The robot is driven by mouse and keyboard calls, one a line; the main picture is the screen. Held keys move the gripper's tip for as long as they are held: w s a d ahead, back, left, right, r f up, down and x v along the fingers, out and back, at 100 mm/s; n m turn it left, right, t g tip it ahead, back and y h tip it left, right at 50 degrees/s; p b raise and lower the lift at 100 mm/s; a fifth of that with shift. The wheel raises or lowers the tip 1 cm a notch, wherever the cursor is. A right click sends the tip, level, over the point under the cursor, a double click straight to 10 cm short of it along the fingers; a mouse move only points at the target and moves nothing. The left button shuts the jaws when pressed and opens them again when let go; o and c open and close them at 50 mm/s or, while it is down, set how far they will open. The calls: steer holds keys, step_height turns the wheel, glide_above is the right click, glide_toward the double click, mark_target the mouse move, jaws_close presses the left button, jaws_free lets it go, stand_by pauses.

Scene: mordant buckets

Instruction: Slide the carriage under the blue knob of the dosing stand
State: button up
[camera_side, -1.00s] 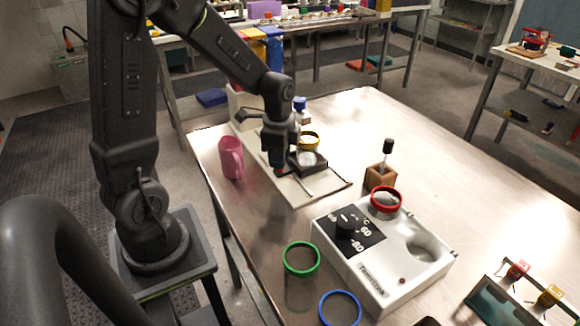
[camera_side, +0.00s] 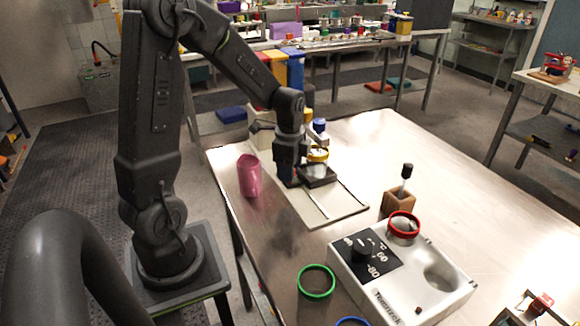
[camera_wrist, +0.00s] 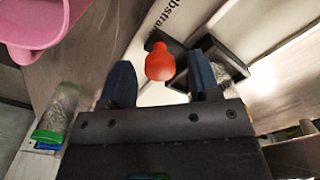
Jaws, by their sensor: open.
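The dark carriage (camera_side: 318,176) sits on the pale rail board (camera_side: 345,210) and bears a glass with a yellow rim (camera_side: 317,155). The blue knob (camera_side: 319,125) of the dosing stand (camera_side: 262,142) shows just behind that glass. My gripper (camera_side: 288,178) is low at the left of the carriage, pointing down. In the wrist view my open fingers (camera_wrist: 160,82) straddle the carriage's red handle (camera_wrist: 160,62), with a gap on each side. The carriage body (camera_wrist: 212,55) is partly hidden behind the right finger. The stand's other knobs are mostly hidden behind my arm.
A pink mug (camera_side: 250,176) stands left of the board, close to my gripper. A white hotplate (camera_side: 375,290), a red-rimmed glass (camera_side: 404,225), a green-rimmed glass (camera_side: 317,281) and a wooden holder (camera_side: 395,204) stand nearer the front. The table's right half is mostly clear.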

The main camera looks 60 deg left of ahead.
step_height(320, 180, up, 14)
stand_by(0.6)
steer(key=s+d+r+n+t, duration=0.1)
steer(key=s+d+n+t, duration=0.4)
steer(key=d, duration=1.2)
steer(key=s+n, duration=0.4)
steer(key=s, duration=0.2)
steer(key=shift+s+r+t, duration=0.15)
steer(key=shift+s+t, duration=0.05)
steer(key=shift+t, duration=0.1)
